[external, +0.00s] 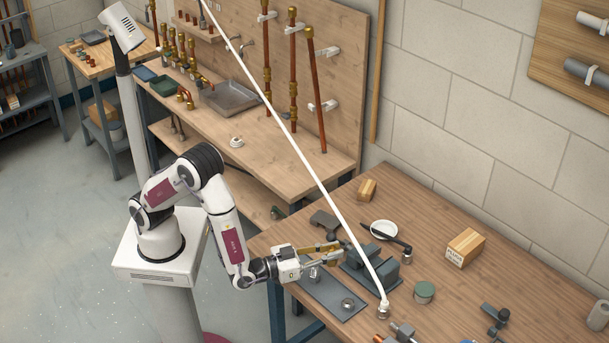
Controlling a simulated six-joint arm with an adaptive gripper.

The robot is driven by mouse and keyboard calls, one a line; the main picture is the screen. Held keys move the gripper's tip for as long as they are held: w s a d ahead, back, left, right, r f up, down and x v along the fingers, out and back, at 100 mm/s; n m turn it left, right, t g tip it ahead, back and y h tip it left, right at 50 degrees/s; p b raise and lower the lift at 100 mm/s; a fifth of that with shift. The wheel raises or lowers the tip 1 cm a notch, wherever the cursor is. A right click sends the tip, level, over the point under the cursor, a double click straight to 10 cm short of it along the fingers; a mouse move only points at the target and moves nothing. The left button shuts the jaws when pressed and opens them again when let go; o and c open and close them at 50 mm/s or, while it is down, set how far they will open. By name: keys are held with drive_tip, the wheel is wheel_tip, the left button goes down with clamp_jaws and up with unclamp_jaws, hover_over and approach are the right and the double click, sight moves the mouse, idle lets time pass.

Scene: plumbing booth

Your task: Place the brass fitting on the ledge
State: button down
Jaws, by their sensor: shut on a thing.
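My gripper (334,252) is at the end of my arm, low over the left part of the front wooden table. It is shut on a brass-coloured piece, the brass fitting (333,246), which is small and partly hidden by the fingers. The held piece is close to a dark grey vise-like block (371,266) on the table; I cannot tell whether they touch. I cannot tell for sure which surface is the ledge; a small wooden shelf (199,31) sits on the back bench's panel.
A grey plate (326,291) with a metal ring lies under my gripper. A white dish (383,230), a wooden block (465,247), a green tin (424,292) and small tools stand on the table (490,280). A white tube or cable (300,148) crosses the view diagonally. Copper pipes (292,70) stand at the back bench.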

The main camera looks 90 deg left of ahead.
drive_tip(key=s+a+f+n+g+y, duration=0.1)
drive_tip(key=s+a+n+g+y, duration=0.6)
drive_tip(key=s, duration=0.3)
drive_tip(key=shift+s+a+y, duration=0.15)
drive_tip(key=shift+a+y, duration=0.45)
drive_tip(key=shift+a, duration=0.15)
drive_tip(key=shift+f, duration=0.15)
drive_tip(key=shift+f, duration=2.9)
drive_tip(key=shift+f, duration=1.85)
drive_tip(key=shift+f, duration=0.2)
drive_tip(key=c, duration=1.9)
unclamp_jaws()
